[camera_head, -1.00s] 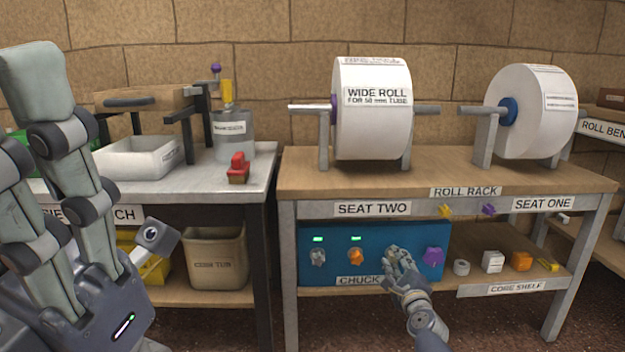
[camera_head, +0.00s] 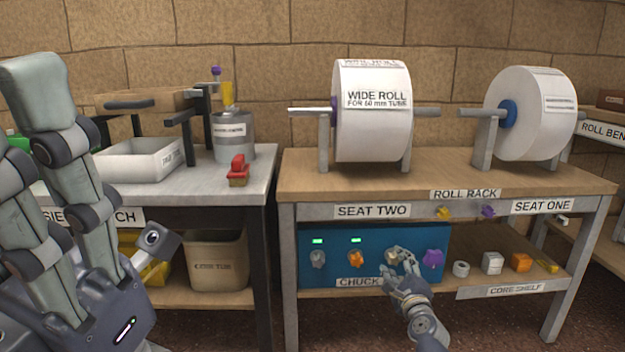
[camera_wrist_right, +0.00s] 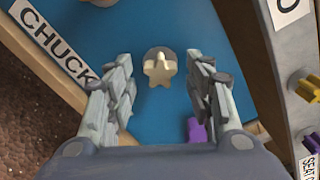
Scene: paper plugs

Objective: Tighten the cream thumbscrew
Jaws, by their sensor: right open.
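The cream thumbscrew (camera_wrist_right: 159,72) is star-shaped and sits on the blue chuck panel (camera_head: 325,272), on a round grey base. In the right wrist view it lies between and just beyond the tips of my open right gripper (camera_wrist_right: 160,70), apart from both fingers. In the head view my right gripper (camera_head: 404,262) is in front of the panel and the thumbscrew (camera_head: 391,258) shows partly beside its fingers.
A grey knob (camera_head: 318,258) and an orange knob (camera_head: 356,258) sit left on the panel under lit green lamps. A purple knob (camera_head: 433,258) is close on the right. The rack top (camera_head: 440,170) overhangs the panel. Small parts lie on the core shelf (camera_head: 480,278).

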